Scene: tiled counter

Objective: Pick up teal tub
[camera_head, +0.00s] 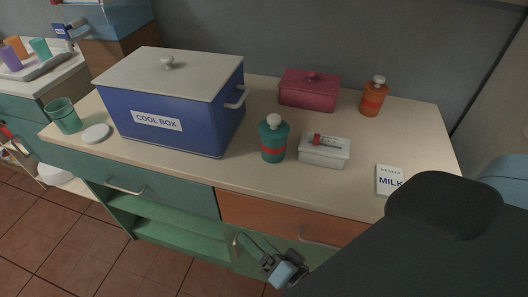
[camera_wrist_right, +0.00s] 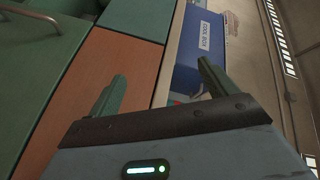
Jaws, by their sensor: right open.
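The teal tub (camera_head: 63,115) stands open and upright near the left end of the counter, left of the cool box. A round white lid (camera_head: 96,133) lies flat beside it. My right gripper (camera_head: 284,272) is low in front of the counter's drawers, far to the right of the tub and below the counter top. In the right wrist view its two fingers (camera_wrist_right: 160,86) are apart with nothing held between them. I cannot make out the tub in that view. My left gripper is not in view.
A large blue cool box (camera_head: 172,110) stands right of the tub. A teal bottle (camera_head: 272,140), white box (camera_head: 324,152), crimson box (camera_head: 308,90), orange bottle (camera_head: 374,97) and milk card (camera_head: 390,181) are farther right. Drawer handles (camera_head: 126,188) stick out in front.

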